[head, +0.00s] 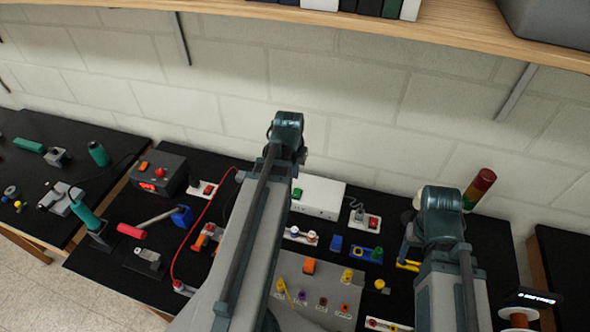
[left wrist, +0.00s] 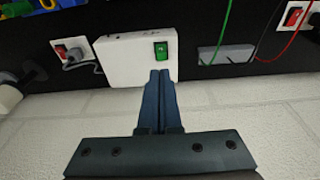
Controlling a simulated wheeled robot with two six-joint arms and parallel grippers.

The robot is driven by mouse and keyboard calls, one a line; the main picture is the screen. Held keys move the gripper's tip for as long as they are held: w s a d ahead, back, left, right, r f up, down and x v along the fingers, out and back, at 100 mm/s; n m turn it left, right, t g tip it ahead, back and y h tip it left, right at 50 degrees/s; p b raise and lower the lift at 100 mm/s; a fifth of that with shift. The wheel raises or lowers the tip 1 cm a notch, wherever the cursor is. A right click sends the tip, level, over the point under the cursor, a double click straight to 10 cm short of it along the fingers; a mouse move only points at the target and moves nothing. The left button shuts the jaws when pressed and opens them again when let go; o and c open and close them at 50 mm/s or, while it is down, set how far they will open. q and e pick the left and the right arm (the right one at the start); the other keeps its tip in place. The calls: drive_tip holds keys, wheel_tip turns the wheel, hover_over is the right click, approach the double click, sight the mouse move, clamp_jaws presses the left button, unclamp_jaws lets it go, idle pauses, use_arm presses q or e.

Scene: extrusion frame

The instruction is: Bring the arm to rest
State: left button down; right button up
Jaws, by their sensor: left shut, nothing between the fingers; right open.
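My left gripper (left wrist: 160,75) is shut and empty in the left wrist view. Its two dark fingertips lie together, in line with the lower edge of a white box with a green switch (left wrist: 137,59); I cannot tell the gap between them. In the head view my left arm (head: 245,235) reaches up across the bench, and its fingers are hidden. My right arm (head: 440,225) reaches up over the right part of the bench; its gripper fingers do not show.
A block wall (head: 240,80) and wooden shelf (head: 440,22) stand behind.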

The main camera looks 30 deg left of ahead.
use_arm(q)
drive_tip(key=shift+s+d+f+m+g+y+b, duration=0.1)
drive_tip(key=shift+s+d+f+m+g+b, duration=0.25)
drive_tip(key=shift+s+d+f+m+b, duration=2.9)
drive_tip(key=shift+w+d+f+n+g+y+b, duration=0.1)
drive_tip(key=shift+w+d+f+n+g+b, duration=0.6)
drive_tip(key=shift+d, duration=5.5)
drive_tip(key=shift+s+d+f+m+g+y+b, duration=0.1)
drive_tip(key=shift+s+d+f+m+b, duration=0.95)
drive_tip(key=shift+d+f+b, duration=2.7)
drive_tip(key=shift+s+d+r+p, duration=0.2)
drive_tip(key=shift+d+r+p, duration=0.75)
drive_tip(key=shift+p, duration=0.1)
